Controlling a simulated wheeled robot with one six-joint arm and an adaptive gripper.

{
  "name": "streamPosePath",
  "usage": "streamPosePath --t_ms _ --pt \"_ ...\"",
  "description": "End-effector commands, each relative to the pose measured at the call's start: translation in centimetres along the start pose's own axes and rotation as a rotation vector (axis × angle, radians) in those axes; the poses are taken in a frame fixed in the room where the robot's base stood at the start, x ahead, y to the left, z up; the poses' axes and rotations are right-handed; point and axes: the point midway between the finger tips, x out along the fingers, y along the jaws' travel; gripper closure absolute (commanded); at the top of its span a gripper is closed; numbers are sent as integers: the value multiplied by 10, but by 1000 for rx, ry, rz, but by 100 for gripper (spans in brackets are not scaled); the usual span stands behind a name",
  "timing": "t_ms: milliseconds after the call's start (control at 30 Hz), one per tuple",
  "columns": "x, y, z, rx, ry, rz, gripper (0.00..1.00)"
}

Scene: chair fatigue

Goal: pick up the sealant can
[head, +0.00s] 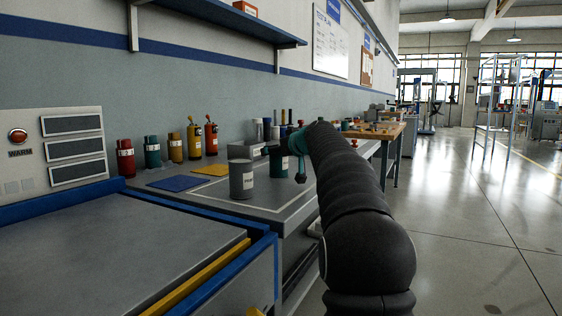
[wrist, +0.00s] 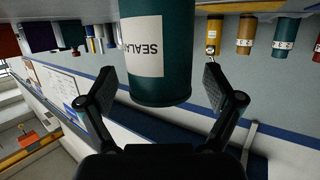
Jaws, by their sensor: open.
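The sealant can is a teal cylinder with a white label reading "SEALA", cut off. In the wrist view the sealant can (wrist: 178,50) hangs down from the top of the picture, which appears turned over. My gripper (wrist: 158,82) is open, with one finger on each side of the can and gaps showing beside it. In the head view the sealant can (head: 279,163) stands on the bench beyond a grey can, partly hidden by my gripper and arm. Its upper part is hard to make out there.
The grey labelled can (head: 241,180) stands just left of the sealant can. Blue (head: 177,183) and yellow (head: 211,170) mats lie on the bench. Several coloured cans and bottles (head: 175,148) line the wall. A shelf (head: 210,28) hangs above. Open floor lies to the right.

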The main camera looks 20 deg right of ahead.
Motion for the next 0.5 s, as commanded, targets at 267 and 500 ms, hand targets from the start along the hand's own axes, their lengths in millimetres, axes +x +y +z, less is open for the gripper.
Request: streamPosePath --t_ms 267,500 --pt "4 0 0 -1 0 0 9" --pt "4 0 0 -1 0 0 64"
